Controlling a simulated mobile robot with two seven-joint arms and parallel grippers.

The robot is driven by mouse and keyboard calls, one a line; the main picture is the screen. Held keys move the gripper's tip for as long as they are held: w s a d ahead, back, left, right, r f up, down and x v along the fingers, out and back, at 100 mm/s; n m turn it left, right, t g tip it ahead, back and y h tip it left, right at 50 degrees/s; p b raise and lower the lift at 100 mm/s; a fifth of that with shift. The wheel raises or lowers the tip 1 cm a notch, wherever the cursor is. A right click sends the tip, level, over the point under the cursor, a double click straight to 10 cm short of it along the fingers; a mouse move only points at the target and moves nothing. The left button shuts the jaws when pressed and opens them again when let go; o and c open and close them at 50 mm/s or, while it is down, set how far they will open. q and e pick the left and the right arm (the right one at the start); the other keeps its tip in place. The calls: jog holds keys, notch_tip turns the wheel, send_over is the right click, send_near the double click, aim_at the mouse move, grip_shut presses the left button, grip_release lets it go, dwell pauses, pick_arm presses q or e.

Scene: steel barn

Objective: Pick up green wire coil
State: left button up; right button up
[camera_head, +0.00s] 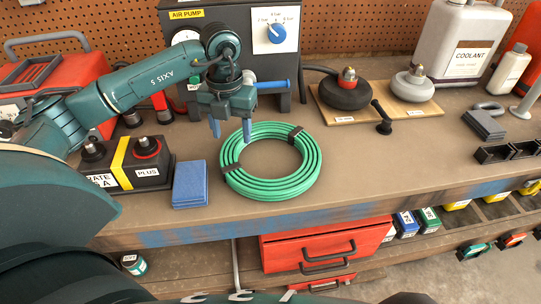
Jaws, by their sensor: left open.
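The green wire coil (302,178) lies flat on the brown workbench (400,160), with black ties at its upper right and left. My left gripper (231,132) is open above the coil's left side, with its blue fingers pointing down. One finger appears over the coil's upper left rim and the other to the left of it. Whether either finger touches the coil cannot be told. My right gripper is not in view.
A battery (125,170) and a blue block (190,184) stand left of the coil. The air pump (225,40) stands behind. A board (380,101) with two knobbed round items is at the back right. The bench is clear just right of the coil.

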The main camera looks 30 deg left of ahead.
aim_at(232, 145)
pick_arm(q)
jog(key=f, duration=0.5)
jog(key=shift+w+a, duration=0.15)
jog(key=shift+a, duration=0.15)
jog(key=shift+c, duration=0.3)
grip_shut()
